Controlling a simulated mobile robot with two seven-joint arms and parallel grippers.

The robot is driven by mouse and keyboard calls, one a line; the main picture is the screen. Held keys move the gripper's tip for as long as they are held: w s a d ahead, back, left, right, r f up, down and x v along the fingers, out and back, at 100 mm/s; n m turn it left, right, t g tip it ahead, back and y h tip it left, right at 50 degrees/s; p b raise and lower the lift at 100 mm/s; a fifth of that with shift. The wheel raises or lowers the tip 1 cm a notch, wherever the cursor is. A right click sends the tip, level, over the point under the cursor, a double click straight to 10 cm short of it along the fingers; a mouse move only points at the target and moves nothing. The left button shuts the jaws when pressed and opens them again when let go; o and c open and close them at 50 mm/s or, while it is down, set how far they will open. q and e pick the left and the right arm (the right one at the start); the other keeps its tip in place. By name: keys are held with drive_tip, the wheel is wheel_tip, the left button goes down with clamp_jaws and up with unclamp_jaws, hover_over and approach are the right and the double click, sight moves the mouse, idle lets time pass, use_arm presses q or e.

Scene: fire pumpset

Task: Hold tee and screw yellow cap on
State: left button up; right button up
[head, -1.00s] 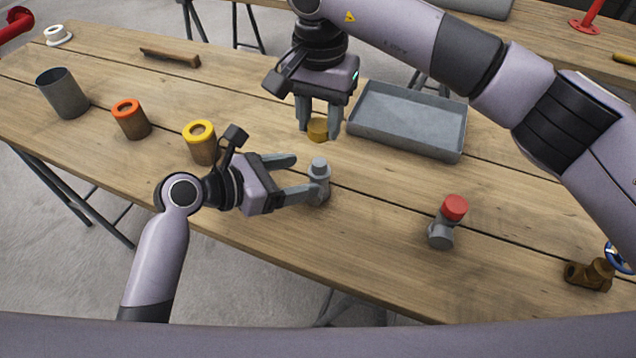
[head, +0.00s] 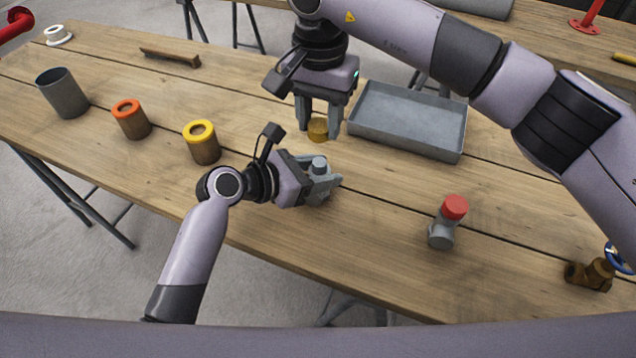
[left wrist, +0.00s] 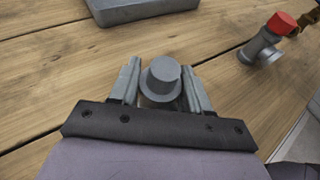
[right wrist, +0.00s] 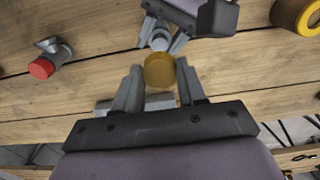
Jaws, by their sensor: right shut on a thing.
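A grey tee (head: 319,165) stands on the table; its round top also shows in the left wrist view (left wrist: 161,77). My left gripper (head: 325,183) is around it, one finger on each side, and looks open; the lower part of the tee is hidden. The yellow cap (head: 318,128), a short brassy disc, is between the fingertips of my right gripper (head: 319,133), which is shut on it. In the head view it is just beyond the tee. The cap (right wrist: 159,70) also shows in the right wrist view, with the tee (right wrist: 160,40) close by.
A grey tray (head: 408,122) lies right of my right gripper. A red-capped grey tee (head: 441,233) and a brown valve (head: 590,275) are further right. A yellow-topped cup (head: 203,147), an orange-topped cup (head: 131,121) and a grey cup (head: 62,94) stand left.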

use_arm(q)
clamp_jaws()
use_arm(e)
hover_over(320, 163)
drive_tip(key=shift+w+a+f, duration=0.1)
drive_tip(key=shift+w+f, duration=0.05)
drive_tip(key=shift+f, duration=2.35)
drive_tip(key=shift+f, duration=0.1)
drive_tip(key=shift+f, duration=0.8)
drive_tip(key=shift+f, duration=0.4)
drive_tip(key=shift+f, duration=0.3)
